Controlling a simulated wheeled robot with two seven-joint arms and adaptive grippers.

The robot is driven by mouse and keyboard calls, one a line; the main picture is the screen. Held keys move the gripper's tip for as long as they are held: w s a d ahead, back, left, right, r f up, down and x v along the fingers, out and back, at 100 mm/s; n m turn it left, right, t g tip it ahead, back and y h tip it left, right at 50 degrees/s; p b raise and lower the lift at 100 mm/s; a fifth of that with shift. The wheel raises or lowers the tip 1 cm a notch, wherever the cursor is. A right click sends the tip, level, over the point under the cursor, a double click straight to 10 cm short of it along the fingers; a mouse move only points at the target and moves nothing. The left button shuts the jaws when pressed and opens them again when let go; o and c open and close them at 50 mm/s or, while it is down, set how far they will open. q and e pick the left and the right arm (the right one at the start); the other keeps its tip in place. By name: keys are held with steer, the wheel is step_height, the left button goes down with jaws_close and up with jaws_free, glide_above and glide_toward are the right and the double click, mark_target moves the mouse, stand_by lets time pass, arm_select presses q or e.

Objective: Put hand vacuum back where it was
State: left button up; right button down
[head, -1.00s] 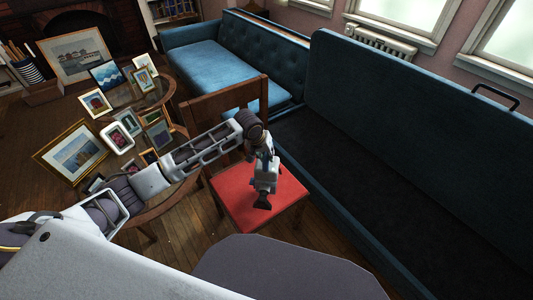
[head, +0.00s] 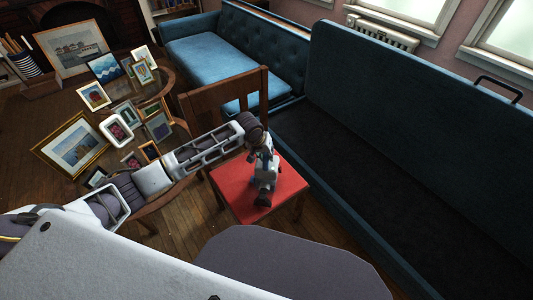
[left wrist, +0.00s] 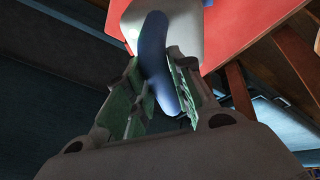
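The hand vacuum has a pale grey body (left wrist: 190,22) and a dark blue handle (left wrist: 155,50) in the left wrist view, with the red seat behind it. My left gripper (left wrist: 160,85) has its green-padded fingers on both sides of the handle and appears shut on it. In the head view the left gripper (head: 265,178) points down over the red chair seat (head: 235,195). The vacuum is small and partly hidden by the gripper there. I cannot tell whether it touches the seat. My right gripper is not in view.
The wooden chair back (head: 222,100) stands behind the seat. A round table with several picture frames (head: 72,147) is at left, close under my left arm. A blue sofa (head: 400,130) blocks the right side. A grey rounded surface (head: 290,268) lies in front.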

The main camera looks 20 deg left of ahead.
arm_select(q)
steer(key=o, duration=0.3)
steer(key=shift+o, duration=0.2)
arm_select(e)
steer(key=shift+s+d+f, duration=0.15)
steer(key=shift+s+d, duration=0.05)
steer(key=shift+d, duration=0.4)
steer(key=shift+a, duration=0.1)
arm_select(q)
steer(key=shift+s+r, duration=0.1)
steer(key=shift+r, duration=0.25)
steer(key=shift+s+a+r, duration=0.1)
steer(key=shift+s+r, duration=0.05)
steer(key=shift+r, duration=0.15)
steer(key=p+v, duration=0.2)
steer(key=v, duration=0.8)
steer(key=shift+r, duration=0.35)
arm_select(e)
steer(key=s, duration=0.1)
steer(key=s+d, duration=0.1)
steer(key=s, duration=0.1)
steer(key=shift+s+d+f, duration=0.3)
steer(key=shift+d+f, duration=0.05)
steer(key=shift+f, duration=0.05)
